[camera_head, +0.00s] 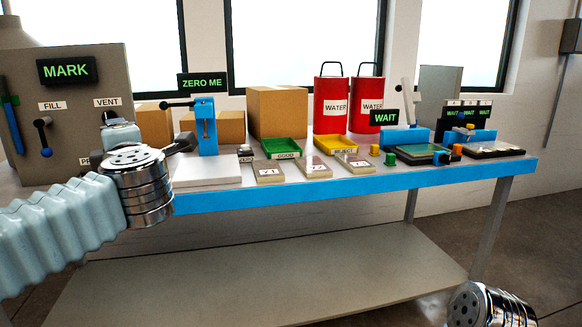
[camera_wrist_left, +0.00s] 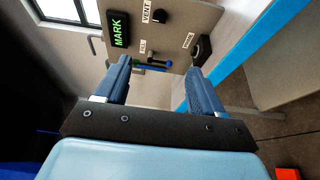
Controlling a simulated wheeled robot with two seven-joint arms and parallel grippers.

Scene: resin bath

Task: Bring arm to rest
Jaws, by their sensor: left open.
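My left arm comes in from the left in the head view and ends in a silver wrist joint in front of the table's left end. Part of my left gripper shows behind that joint, its fingers mostly hidden there. In the left wrist view the left gripper (camera_wrist_left: 160,78) is open, its two blue fingers wide apart with nothing between them. Beyond them is the grey cabinet (camera_wrist_left: 186,22), apart from the fingers. At the bottom right of the head view only a silver joint of my right arm shows; its gripper is out of frame.
The grey cabinet (camera_head: 95,75) with a MARK display stands behind my left wrist. The blue-edged table (camera_head: 330,192) holds a blue press (camera_head: 207,125), a green tray (camera_head: 275,146), a yellow tray (camera_head: 335,143), tiles, and red water buckets (camera_head: 333,105). Space before the table is clear.

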